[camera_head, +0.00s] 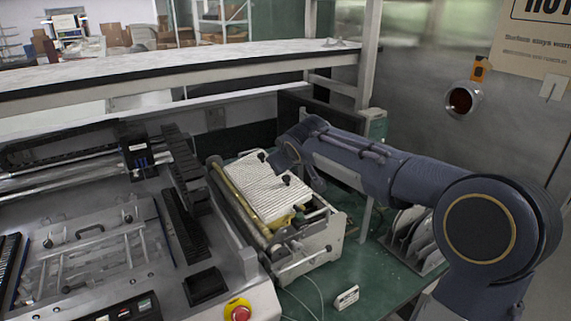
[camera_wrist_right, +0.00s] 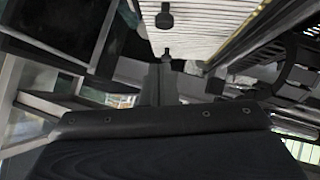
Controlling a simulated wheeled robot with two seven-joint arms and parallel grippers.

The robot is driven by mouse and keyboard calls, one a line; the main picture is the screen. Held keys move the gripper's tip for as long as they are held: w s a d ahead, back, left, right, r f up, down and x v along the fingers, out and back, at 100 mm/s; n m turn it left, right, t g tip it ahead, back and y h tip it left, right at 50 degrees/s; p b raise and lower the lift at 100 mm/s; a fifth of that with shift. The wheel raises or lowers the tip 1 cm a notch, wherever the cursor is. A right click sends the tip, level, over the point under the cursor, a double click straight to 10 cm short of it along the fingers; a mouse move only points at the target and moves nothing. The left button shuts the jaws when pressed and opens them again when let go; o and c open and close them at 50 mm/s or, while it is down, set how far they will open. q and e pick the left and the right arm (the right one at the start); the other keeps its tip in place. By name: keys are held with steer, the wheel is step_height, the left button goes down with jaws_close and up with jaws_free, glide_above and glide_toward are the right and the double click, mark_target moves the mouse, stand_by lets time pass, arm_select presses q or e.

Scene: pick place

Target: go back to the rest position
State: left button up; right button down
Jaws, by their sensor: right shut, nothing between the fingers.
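My right arm (camera_head: 370,165) comes in from the right in the head view, and its wrist end is at the right edge of a white ribbed plate (camera_head: 248,178) with small black knobs. The fingers of my right gripper (camera_wrist_right: 161,84) show in the wrist view, shut and empty. They are below the ribbed plate (camera_wrist_right: 225,22) in that picture, and I cannot tell whether they touch anything. In the head view the fingers are mostly hidden by the wrist. My left gripper is not in view.
The plate sits on a metal fixture (camera_head: 322,238) on the green table (camera_head: 372,280). A large machine (camera_head: 100,220) with a red button (camera_head: 238,311) fills the left. Grey discs (camera_head: 412,232) stand in a rack beneath my right arm. A small white block (camera_head: 346,298) lies in front.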

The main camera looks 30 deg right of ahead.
steer(key=v, duration=0.9)
steer(key=shift+s+d+b, duration=0.2)
steer(key=shift+d+b, duration=0.15)
steer(key=shift+b, duration=0.05)
steer(key=s+a+f+m+g+y, duration=0.1)
steer(key=s+a+f, duration=0.3)
steer(key=s, duration=0.5)
steer(key=s+a+f+m+g+y+p, duration=0.1)
steer(key=s+a+f+g+y, duration=0.1)
steer(key=s+f, duration=0.6)
steer(key=s+a+f+m+g+y, duration=0.1)
steer(key=s+a+f+m+y, duration=0.1)
steer(key=s+a+f, duration=0.4)
steer(key=s+f+y, duration=0.1)
steer(key=s, duration=0.3)
steer(key=shift+s+a+p, duration=0.15)
steer(key=shift+s+p, duration=0.05)
steer(key=shift+p, duration=0.15)
steer(key=shift+f, duration=0.1)
